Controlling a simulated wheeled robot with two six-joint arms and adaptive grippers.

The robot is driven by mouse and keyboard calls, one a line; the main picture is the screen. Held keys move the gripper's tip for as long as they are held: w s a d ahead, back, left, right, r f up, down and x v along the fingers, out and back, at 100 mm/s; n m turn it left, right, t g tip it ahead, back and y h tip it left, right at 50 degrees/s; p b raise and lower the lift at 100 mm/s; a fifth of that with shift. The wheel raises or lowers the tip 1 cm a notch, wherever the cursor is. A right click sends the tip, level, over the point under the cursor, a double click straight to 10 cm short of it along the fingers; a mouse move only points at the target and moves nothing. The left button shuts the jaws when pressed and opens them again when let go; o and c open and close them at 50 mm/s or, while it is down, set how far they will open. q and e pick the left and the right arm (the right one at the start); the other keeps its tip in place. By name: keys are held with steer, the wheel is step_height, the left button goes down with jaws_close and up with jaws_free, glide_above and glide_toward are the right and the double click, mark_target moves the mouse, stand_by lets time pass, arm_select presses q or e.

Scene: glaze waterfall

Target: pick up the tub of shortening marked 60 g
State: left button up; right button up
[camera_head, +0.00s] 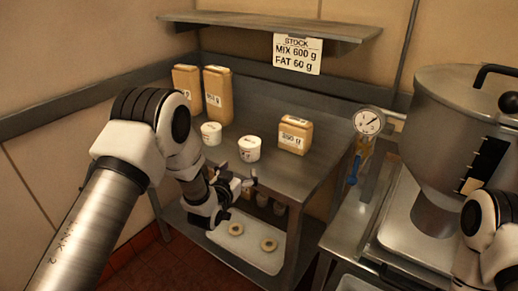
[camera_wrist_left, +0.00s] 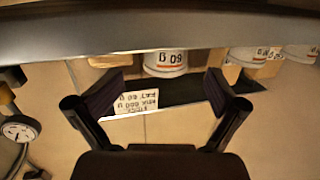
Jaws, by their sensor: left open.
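My left gripper (camera_head: 246,184) is open and empty, in front of the table's front edge and apart from the tubs. My right arm shows at the right edge, but its gripper is out of view.
Two tall tan packs (camera_head: 218,95) stand behind the tubs, and a shorter tan pack (camera_head: 295,135) stands to the right. A stock sign (camera_head: 297,54) hangs from the upper shelf (camera_head: 270,24). A tray (camera_head: 262,262) with two rings lies below. A gauge (camera_head: 369,121) and steel vessel (camera_head: 450,110) are right.

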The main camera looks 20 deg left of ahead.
mark_target(245, 148)
arm_select(q)
steer(key=shift+t, duration=0.7)
steer(key=w+r, duration=0.1)
steer(key=r, duration=0.2)
steer(key=w+r, duration=0.1)
steer(key=r, duration=0.1)
steer(key=shift+w+p, duration=0.3)
steer(key=shift+w, duration=0.05)
steer(key=w, duration=0.2)
steer(key=w+f+p, duration=0.1)
steer(key=w, duration=0.2)
steer(key=shift+w+a+f, duration=0.15)
steer(key=shift+w+f, duration=0.1)
steer(key=shift+w, duration=0.4)
steer(key=shift+f, duration=0.1)
steer(key=c, duration=1.1)
arm_select(e)
steer(key=shift+s+r, duration=0.25)
steer(key=shift+r, duration=0.75)
